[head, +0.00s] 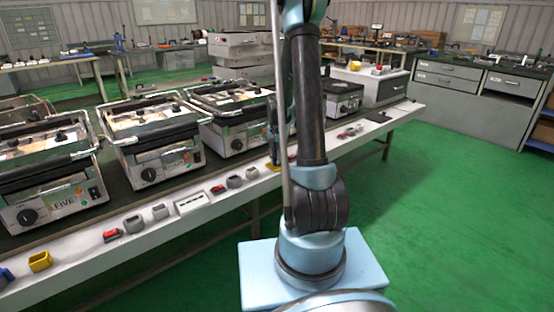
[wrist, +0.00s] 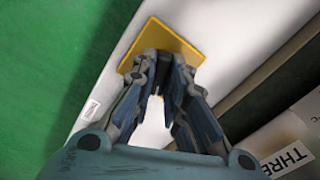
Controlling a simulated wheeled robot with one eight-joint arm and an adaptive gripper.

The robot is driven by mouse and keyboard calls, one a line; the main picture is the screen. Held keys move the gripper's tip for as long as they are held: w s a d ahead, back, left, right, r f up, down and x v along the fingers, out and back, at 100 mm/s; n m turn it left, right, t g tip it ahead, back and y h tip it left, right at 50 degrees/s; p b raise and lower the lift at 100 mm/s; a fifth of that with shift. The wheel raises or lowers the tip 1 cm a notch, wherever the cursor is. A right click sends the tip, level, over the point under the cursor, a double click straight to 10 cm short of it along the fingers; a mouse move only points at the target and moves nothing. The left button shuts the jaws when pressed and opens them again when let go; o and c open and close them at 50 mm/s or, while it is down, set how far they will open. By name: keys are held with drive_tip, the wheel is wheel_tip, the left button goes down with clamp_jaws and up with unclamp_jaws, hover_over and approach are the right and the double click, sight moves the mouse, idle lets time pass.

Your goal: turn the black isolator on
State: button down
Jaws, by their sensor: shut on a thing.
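In the wrist view, a yellow square plate (wrist: 158,32) lies on the white front strip of the bench. My gripper (wrist: 172,64) reaches down to it with its fingertips close together over the plate. No clearly black isolator shows on the strip.
Several heating units with black dials, one marked FIVE (head: 62,203), stand behind the strip. On it are a yellow isolator (head: 40,261), a red one (head: 111,236) and grey ones (head: 133,224). A THREE label (wrist: 292,155) is near my wrist. Green floor at right is clear.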

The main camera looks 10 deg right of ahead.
drive_tip(key=shift+w+a+m, duration=0.1)
drive_tip(key=shift+w+m, duration=0.05)
drive_tip(key=shift+m, duration=2.15)
drive_tip(key=c, duration=1.6)
unclamp_jaws()
drive_tip(key=shift+r, duration=0.1)
drive_tip(key=shift+r, duration=3.6)
